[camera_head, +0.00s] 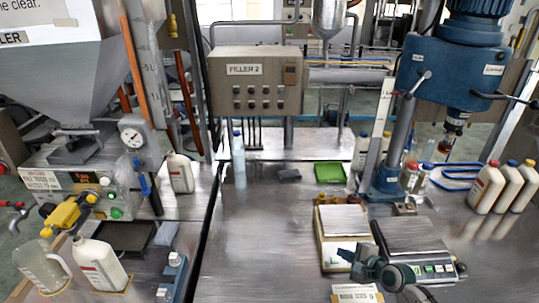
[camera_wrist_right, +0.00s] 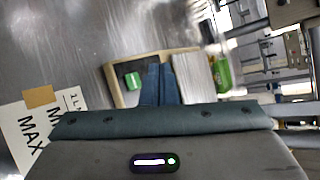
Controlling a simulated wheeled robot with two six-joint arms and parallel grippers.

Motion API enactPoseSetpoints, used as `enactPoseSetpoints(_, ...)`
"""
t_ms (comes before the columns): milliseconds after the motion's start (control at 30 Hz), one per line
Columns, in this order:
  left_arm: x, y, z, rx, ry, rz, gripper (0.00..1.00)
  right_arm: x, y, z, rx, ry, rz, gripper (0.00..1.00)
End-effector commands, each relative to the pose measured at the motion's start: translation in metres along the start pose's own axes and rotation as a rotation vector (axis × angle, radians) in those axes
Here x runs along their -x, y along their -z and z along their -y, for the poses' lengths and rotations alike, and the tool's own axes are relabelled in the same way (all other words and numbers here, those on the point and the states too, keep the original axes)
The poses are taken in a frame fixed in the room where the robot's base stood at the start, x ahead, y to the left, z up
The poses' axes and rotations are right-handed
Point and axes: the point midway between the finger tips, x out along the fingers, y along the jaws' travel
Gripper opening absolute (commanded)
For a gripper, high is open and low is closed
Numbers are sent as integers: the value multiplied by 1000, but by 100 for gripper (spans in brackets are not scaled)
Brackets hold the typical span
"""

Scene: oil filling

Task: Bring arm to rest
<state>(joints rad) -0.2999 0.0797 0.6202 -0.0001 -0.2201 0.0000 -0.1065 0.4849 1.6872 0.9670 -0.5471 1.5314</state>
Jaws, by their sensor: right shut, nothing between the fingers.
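My right gripper (camera_head: 347,255) is at the lower right of the head view, above the front of the metal table. Its arm comes up from the bottom edge. In the right wrist view its two dark blue fingers (camera_wrist_right: 158,70) lie together with nothing between them. Beyond them in that view is a beige-framed scale (camera_wrist_right: 184,72) with a green display. In the head view the gripper overlaps the front of this scale (camera_head: 321,250) and the left front of a second scale (camera_head: 410,235). My left gripper is not in view.
A blue press (camera_head: 405,130) stands at the right, with white bottles (camera_head: 487,187) beside it. A green tray (camera_head: 329,173) lies farther back. A paper label (camera_head: 357,293) lies at the front. White bottles (camera_head: 100,265) and a jug (camera_head: 40,267) stand at the left. The table's middle (camera_head: 262,230) is clear.

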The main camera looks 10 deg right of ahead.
Motion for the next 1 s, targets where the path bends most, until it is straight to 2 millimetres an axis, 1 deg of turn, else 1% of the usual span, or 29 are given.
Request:
enactPoseSetpoints(67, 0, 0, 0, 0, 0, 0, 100, 2, -6, -7, 36, -17, 3, 0)
enactPoseSetpoints(133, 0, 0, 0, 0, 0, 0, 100, 6, -18, -22, 129, -57, 9, 0)
enactPoseSetpoints(167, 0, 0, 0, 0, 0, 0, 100, 10, -25, -31, 187, -81, 13, 0)
enactPoseSetpoints(267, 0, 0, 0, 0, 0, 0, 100, 29, -54, -70, 460, -190, 30, 0)
enactPoseSetpoints(300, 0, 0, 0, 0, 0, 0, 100, 40, -65, -86, 588, -240, 40, 0)
enactPoseSetpoints(367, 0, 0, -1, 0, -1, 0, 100, 59, -80, -107, 783, -317, 53, 0)
enactPoseSetpoints(400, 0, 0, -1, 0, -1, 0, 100, 73, -89, -119, 909, -368, 62, 0)
enactPoseSetpoints(500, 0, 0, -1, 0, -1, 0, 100, 107, -102, -140, 1170, -483, 82, 0)
enactPoseSetpoints(600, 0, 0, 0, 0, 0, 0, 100, 134, -109, -152, 1349, -577, 101, 0)
enactPoseSetpoints(700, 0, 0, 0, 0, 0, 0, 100, 157, -113, -158, 1479, -655, 117, 0)
enactPoseSetpoints(1000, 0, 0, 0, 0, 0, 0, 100, 217, -120, -167, 1733, -854, 174, 0)
